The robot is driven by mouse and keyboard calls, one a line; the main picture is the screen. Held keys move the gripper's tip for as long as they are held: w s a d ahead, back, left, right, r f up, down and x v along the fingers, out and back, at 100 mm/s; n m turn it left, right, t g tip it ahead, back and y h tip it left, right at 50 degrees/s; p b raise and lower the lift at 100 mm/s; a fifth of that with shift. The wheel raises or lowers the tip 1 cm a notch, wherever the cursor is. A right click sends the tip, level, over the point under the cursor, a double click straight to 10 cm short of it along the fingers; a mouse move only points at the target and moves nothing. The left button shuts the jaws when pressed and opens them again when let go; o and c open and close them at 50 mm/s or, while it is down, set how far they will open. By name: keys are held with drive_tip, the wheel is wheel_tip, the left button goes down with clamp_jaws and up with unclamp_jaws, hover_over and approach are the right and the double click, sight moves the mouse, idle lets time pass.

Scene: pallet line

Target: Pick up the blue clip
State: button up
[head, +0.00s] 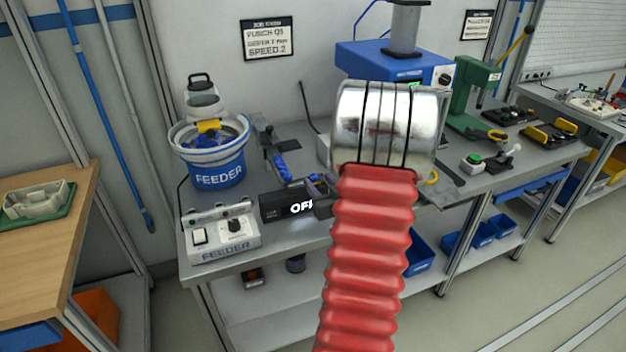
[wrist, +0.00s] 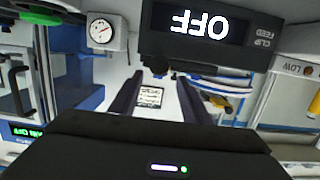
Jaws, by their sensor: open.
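Small blue pieces that look like clips lie in the feeder bowl (head: 180,146) in the head view. More blue (head: 279,166) shows on the dark track to its right, but I cannot tell single clips apart. In the wrist view my gripper (wrist: 158,82) has its two dark fingers spread, with nothing held between them. A black display box reading OFF (wrist: 195,25) is just beyond the fingers, upside down in this view. It also shows in the head view (head: 272,207), partly behind my arm. No blue clip is clear at the fingertips.
The grey feeder control box (head: 222,241) with a switch and knob stands at the bench's front left. A blue press (head: 375,63) is behind my arm. Blue bins (head: 483,235) sit below.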

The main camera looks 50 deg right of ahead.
drive_tip(key=shift+x, duration=0.95)
clamp_jaws()
